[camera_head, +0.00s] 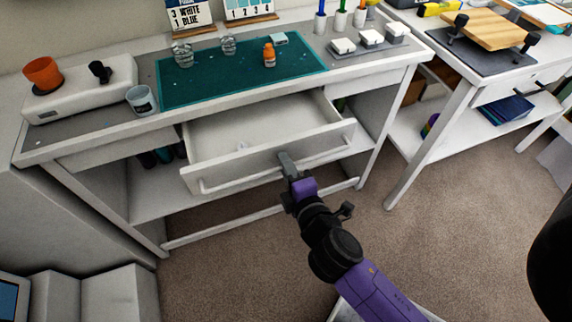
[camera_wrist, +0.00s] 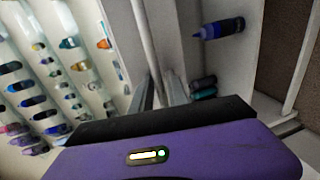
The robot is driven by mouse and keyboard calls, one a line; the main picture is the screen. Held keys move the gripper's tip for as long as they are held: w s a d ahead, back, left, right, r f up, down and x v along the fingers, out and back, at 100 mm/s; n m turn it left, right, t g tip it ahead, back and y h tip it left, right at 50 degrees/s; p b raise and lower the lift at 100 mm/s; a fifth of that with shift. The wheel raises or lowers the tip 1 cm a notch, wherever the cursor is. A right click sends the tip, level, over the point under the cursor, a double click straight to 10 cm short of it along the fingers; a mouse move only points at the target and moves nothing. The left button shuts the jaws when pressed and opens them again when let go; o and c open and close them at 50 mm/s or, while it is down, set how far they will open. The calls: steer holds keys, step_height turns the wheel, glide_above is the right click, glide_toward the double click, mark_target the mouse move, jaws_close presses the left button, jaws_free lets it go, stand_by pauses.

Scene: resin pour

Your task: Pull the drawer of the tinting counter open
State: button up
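The white tinting counter (camera_head: 100,150) has its wide drawer (camera_head: 262,122) pulled out. A long bar handle (camera_head: 232,181) runs along the drawer front. My gripper (camera_head: 287,163) is at the handle, right of its middle, with its grey fingers over the bar. In the wrist view the bar (camera_wrist: 146,38) runs down between the two close fingers (camera_wrist: 157,94), which look shut on it. The fingers hide that stretch of the bar.
A green mat (camera_head: 215,85) with jars and an orange bottle (camera_head: 269,55) lies on the counter top. A white device (camera_head: 85,90) and a cup (camera_head: 141,100) stand at left. A second table (camera_head: 455,110) stands at right. Carpet (camera_head: 235,260) in front is clear.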

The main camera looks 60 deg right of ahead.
steer(key=b+v, duration=0.2)
steer(key=v, duration=0.5)
steer(key=shift+s+a, duration=0.25)
steer(key=shift+s, duration=0.05)
steer(key=shift+r, duration=0.1)
stand_by(0.4)
steer(key=s+a+r+m+t+y+p, duration=0.25)
steer(key=a+m+y, duration=0.25)
steer(key=a+m, duration=0.25)
steer(key=s+a+r+m+y+p, duration=0.2)
steer(key=s+a+r+m+y, duration=0.1)
steer(key=s, duration=0.8)
steer(key=shift+s+r+m+g+y, duration=0.2)
steer(key=shift+r+m+g+y, duration=0.2)
steer(key=shift+r, duration=0.35)
